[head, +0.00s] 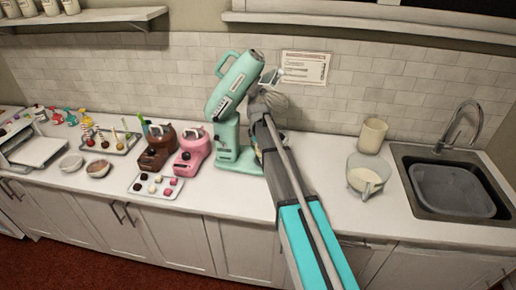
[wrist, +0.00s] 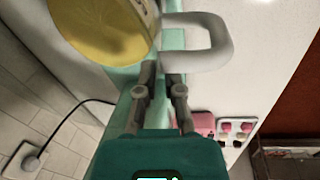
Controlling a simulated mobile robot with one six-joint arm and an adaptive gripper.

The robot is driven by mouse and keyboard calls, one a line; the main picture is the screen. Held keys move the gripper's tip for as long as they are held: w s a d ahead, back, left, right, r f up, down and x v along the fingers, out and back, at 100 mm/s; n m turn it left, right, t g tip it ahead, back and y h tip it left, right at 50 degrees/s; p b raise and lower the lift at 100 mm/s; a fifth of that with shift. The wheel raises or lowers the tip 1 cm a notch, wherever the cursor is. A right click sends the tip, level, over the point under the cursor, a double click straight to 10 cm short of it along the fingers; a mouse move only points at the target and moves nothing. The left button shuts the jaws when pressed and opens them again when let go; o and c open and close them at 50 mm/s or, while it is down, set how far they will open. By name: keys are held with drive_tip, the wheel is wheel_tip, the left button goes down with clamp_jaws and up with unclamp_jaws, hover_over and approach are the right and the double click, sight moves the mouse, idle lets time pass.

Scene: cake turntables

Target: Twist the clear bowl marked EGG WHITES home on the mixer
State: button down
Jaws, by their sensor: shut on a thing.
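The teal mixer (head: 228,125) stands on the counter with its head tilted up. In the wrist view a round bowl (wrist: 105,28) with yellow contents is at the upper left, beside the mixer's teal body. Its pale loop handle (wrist: 212,40) reaches to the right. My gripper (wrist: 160,76) is shut on this handle near the bowl's wall. I cannot read a mark on the bowl or tell how it sits on the mixer. In the head view my arm hides most of this area. A second clear bowl (head: 366,176) with a handle and pale contents stands on the counter to the right.
A beige canister (head: 372,136) and a sink (head: 450,186) are at the right. Brown (head: 156,150) and pink (head: 192,152) small machines stand left of the mixer, with a tray of sweets (head: 156,193) in front. A dark cord (wrist: 72,117) runs to a wall socket.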

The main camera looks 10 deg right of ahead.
drive_tip(key=shift+w+a+m, duration=0.3)
drive_tip(key=shift+w+a, duration=0.05)
drive_tip(key=shift+w, duration=0.05)
drive_tip(key=c, duration=1.2)
unclamp_jaws()
drive_tip(key=shift+o, duration=1.1)
drive_tip(key=shift+w+a+f, duration=0.1)
drive_tip(key=shift+w+f, duration=0.05)
drive_tip(key=shift+o, duration=1.3)
drive_tip(key=shift+s, duration=0.2)
